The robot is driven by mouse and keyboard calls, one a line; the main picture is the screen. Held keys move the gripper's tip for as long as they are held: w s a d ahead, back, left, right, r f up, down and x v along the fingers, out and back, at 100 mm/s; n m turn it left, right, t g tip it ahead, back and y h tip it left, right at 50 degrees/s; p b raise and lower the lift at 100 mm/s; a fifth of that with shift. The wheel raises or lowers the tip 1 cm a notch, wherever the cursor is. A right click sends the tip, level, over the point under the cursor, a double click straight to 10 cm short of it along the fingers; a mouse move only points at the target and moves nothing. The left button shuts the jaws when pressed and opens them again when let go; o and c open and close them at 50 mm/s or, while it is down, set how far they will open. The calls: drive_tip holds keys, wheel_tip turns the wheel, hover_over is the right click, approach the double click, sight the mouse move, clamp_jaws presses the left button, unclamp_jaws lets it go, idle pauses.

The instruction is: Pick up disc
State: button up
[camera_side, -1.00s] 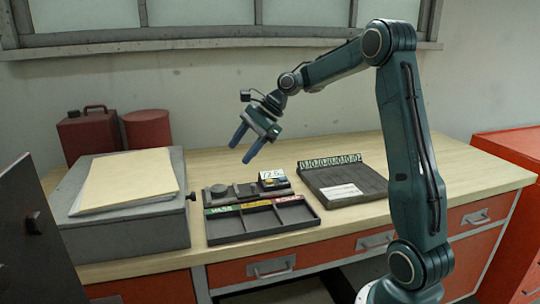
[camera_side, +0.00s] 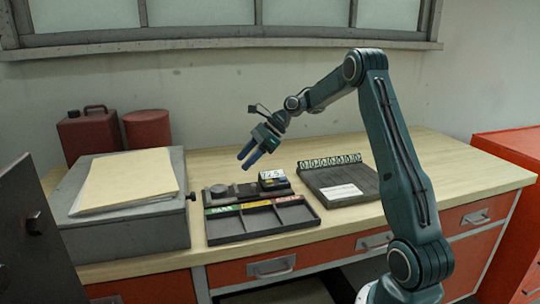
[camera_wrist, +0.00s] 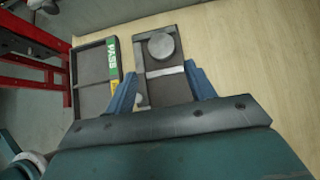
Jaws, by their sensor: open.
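A grey round disc (camera_side: 219,190) lies flat at the left end of a dark, low fixture (camera_side: 245,190) on the bench. In the wrist view the disc (camera_wrist: 161,45) shows near the far end of the fixture, ahead of the fingertips. My gripper (camera_side: 247,159) is open and empty, with blue fingers pointing down and to the left. It hangs above the fixture, apart from the disc and to its upper right in the side view.
In front of the fixture is a divided tray (camera_side: 262,235) with green, yellow and red labels. A small box with a number display (camera_side: 273,176) sits at the fixture's right. A dark board (camera_side: 345,180) lies right; a grey case (camera_side: 150,225) stands left.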

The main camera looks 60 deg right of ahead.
approach(217, 188)
drive_tip(key=shift+x, duration=1.45)
drive_tip(key=shift+f, duration=0.2)
drive_tip(key=shift+x, duration=2.45)
drive_tip(key=c, duration=1)
drive_tip(key=shift+r, duration=0.1)
drive_tip(key=shift+r, duration=0.1)
wheel_tip(217, 188, up, 20)
